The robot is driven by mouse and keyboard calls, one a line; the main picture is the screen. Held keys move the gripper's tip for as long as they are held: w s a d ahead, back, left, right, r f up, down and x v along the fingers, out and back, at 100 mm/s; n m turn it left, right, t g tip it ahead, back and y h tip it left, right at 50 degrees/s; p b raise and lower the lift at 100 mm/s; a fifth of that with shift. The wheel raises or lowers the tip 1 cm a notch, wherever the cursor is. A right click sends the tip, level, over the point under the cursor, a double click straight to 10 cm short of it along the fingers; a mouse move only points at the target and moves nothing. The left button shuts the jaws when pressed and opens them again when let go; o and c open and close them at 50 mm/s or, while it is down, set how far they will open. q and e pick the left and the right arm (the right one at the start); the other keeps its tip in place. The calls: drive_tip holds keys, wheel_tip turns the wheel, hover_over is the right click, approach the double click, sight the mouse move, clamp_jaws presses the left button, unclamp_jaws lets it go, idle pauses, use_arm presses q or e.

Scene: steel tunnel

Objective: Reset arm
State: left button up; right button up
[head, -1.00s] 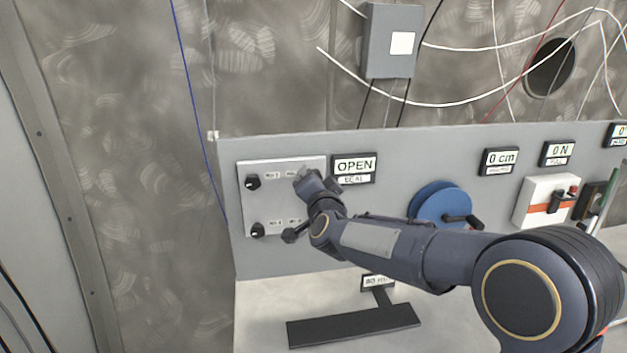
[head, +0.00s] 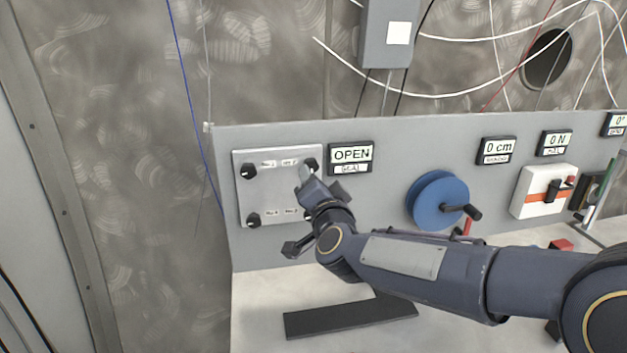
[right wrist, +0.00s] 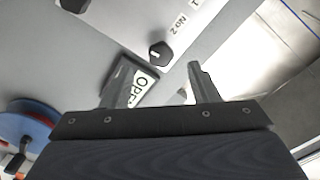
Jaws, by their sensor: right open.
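My right arm comes in from the right in the head view, with its gripper (head: 308,178) in front of the light knob plate (head: 280,188) on the grey panel. In the right wrist view the two fingers (right wrist: 155,82) stand wide apart with nothing between them. A black knob (right wrist: 160,53) is ahead of the fingers, apart from them. In the head view the upper right knob (head: 310,164) shows just above the gripper, and the lower right knob is mostly hidden by it. My left gripper is not in view.
The OPEN display (head: 350,156) is right of the plate. A blue wheel (head: 432,200) with a crank and a white box (head: 543,190) are further right. A dark flat bar (head: 350,318) lies on the bench below my arm. The wall to the left is clear.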

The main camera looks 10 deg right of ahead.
drive_tip(key=shift+s, duration=0.15)
drive_tip(key=s+d+f+n+g+y, duration=0.1)
drive_tip(key=s+f+g, duration=0.3)
drive_tip(key=s, duration=0.7)
drive_tip(key=s+d+f+n+g+y, duration=0.1)
drive_tip(key=s+d+f+n+g, duration=0.3)
drive_tip(key=s+f, duration=0.4)
drive_tip(key=s+d+f+n+g+y, duration=0.1)
drive_tip(key=s+f, duration=0.6)
drive_tip(key=s, duration=0.9)
drive_tip(key=d+n+g, duration=0.1)
drive_tip(key=n+g, duration=0.1)
drive_tip(key=g, duration=0.1)
drive_tip(key=shift+d+y, duration=0.3)
drive_tip(key=shift+y, duration=0.1)
